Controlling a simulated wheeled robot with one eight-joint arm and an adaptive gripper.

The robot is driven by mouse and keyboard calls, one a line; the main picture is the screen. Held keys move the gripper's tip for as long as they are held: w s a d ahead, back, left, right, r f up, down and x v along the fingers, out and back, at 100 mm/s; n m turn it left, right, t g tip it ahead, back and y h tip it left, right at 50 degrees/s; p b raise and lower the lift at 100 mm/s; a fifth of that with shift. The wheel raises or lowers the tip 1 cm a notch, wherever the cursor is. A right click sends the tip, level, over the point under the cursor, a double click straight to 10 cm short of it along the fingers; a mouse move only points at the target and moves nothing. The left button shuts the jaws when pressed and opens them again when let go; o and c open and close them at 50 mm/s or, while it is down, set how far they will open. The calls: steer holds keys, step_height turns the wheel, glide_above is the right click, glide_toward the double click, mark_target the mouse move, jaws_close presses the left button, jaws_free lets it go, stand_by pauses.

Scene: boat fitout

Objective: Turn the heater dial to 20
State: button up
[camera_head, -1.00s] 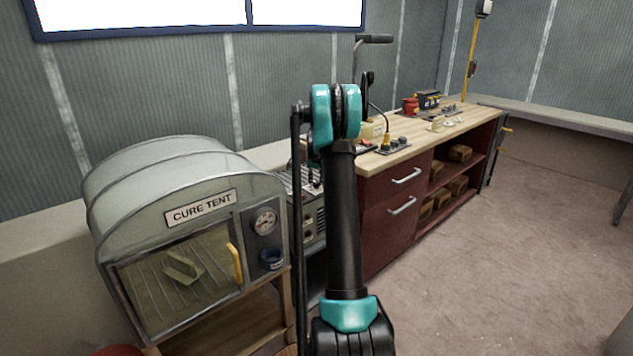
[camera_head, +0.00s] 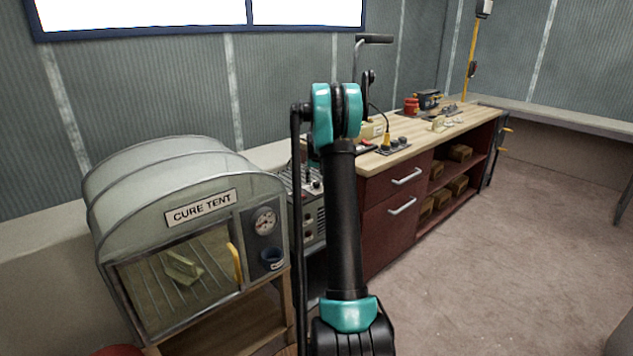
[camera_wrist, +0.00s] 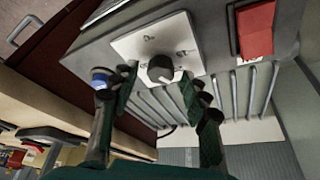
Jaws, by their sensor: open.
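In the wrist view, the heater dial (camera_wrist: 160,68) is a round dark grey knob on a white plate (camera_wrist: 128,44) with small marks around it. The plate is on a grey metal box (camera_wrist: 212,50). The marks are too small to read, so the setting cannot be told. My gripper (camera_wrist: 158,80) is open, with one dark green fingertip on each side of the knob. I cannot tell whether either fingertip touches it. In the head view, my arm hides the gripper and the dial; part of a grey box (camera_head: 313,222) shows behind the arm.
A red switch (camera_wrist: 256,30) is on the box right of the dial, with metal slats (camera_wrist: 228,90) below. In the head view, a cure tent (camera_head: 180,190) stands left of my arm. A wooden-topped bench (camera_head: 425,140) with tools is behind on the right. The floor at right is clear.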

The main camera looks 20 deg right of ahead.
steer(key=v, duration=1.1)
steer(key=shift+r, duration=0.3)
steer(key=shift+s, duration=0.15)
steer(key=s+a+f+n, duration=0.1)
steer(key=s+a, duration=0.7)
steer(key=s, duration=0.3)
steer(key=s+a+f+n, duration=0.1)
steer(key=s+a, duration=0.7)
steer(key=s, duration=0.3)
steer(key=s+a+f, duration=0.2)
steer(key=s+f, duration=0.1)
steer(key=s, duration=0.5)
steer(key=s+a+f+n+y, duration=0.1)
steer(key=s+a+f, duration=0.2)
steer(key=s, duration=0.5)
steer(key=s+a+f, duration=0.2)
steer(key=s+f, duration=0.2)
steer(key=s, duration=0.4)
steer(key=shift+s+a+f+n, duration=0.2)
steer(key=shift+s+f+n, duration=0.05)
steer(key=shift+s+n, duration=0.05)
